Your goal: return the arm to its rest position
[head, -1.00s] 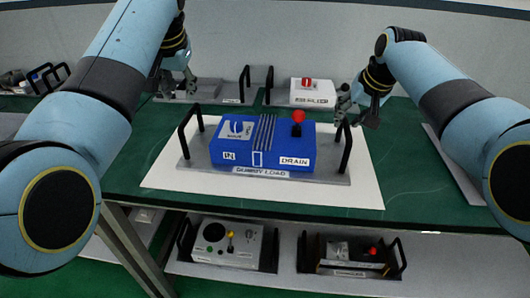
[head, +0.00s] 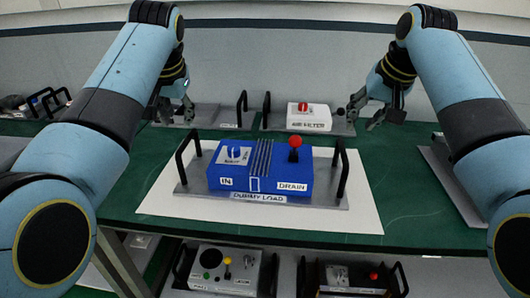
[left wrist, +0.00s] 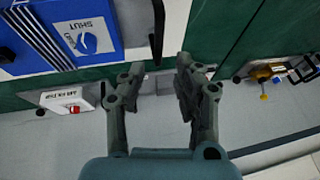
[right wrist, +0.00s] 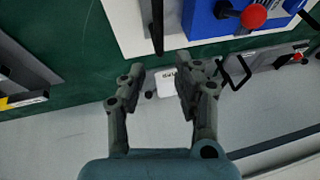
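My left gripper (head: 178,112) is raised behind and to the left of the blue dummy load box (head: 230,179). In the left wrist view its two fingers (left wrist: 160,68) are apart with nothing between them. My right gripper (head: 362,115) is raised behind and to the right of the box, apart from the right black handle (head: 342,172). In the right wrist view its fingers (right wrist: 160,75) are also apart and empty. The box has a blue knob marked SHUT (left wrist: 88,43) and a red-topped drain lever (head: 295,143).
The dummy load's grey plate lies on a white sheet (head: 160,200) on the green table (head: 410,200). A white air filter unit (head: 309,118) stands at the back. A grey plate (head: 450,170) lies at the right. More units sit on the lower shelf (head: 225,268).

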